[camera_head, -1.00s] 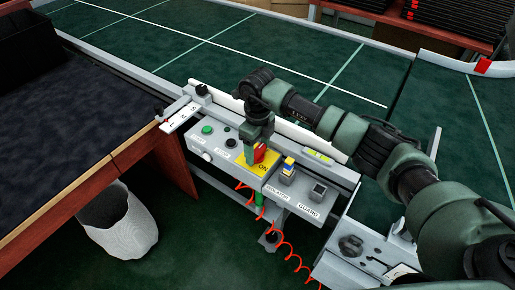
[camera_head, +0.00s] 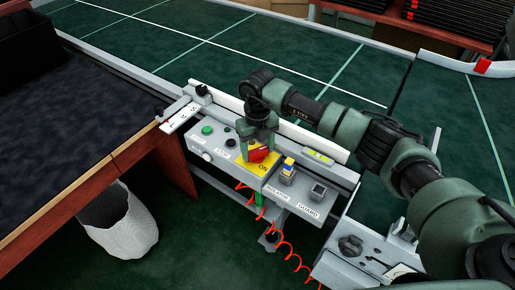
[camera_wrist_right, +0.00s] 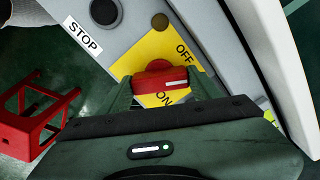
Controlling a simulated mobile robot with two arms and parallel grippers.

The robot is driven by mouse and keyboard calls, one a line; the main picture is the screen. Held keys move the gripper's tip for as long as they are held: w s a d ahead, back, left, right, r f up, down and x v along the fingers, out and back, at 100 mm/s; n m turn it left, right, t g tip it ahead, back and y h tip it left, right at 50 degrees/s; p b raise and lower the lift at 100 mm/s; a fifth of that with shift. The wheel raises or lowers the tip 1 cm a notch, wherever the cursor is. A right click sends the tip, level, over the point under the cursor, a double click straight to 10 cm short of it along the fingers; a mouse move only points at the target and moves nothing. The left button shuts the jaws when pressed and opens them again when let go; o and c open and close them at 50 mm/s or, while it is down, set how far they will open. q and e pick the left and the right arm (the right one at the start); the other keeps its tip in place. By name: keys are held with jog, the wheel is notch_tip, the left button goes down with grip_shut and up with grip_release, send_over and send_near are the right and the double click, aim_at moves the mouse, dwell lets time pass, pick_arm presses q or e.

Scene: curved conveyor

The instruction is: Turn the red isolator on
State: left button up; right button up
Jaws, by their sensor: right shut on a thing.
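The red isolator (camera_head: 258,155) is a red knob on a yellow plate (camera_head: 264,168) marked ON, on the grey control box. It also shows in the right wrist view (camera_wrist_right: 157,78), where its white mark points to the right, between the OFF and ON labels. My right gripper (camera_head: 262,147) comes down from above and is shut on the knob. In the right wrist view the gripper's green fingers (camera_wrist_right: 163,86) stand on either side of the knob. Part of the knob is hidden by the fingers. My left gripper is not in view.
A green button (camera_head: 207,130) and a STOP label lie left of the isolator. A blue-and-yellow switch (camera_head: 288,168) and a dark square guard socket (camera_head: 318,191) lie right. A white rail (camera_head: 308,137) runs close behind. A red coiled cable (camera_head: 280,243) hangs below.

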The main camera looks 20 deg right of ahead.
aim_at(257, 150)
jog(key=m+p, duration=0.1)
jog(key=m, duration=0.5)
jog(key=shift+r, duration=0.1)
jog(key=m+p, duration=0.1)
jog(key=m, duration=0.4)
jog(key=shift+m+p, duration=0.4)
jog(key=o, duration=1.4)
notch_tip(257, 150, up, 8)
jog(key=shift+f+b, duration=0.15)
jog(key=shift+b, duration=0.3)
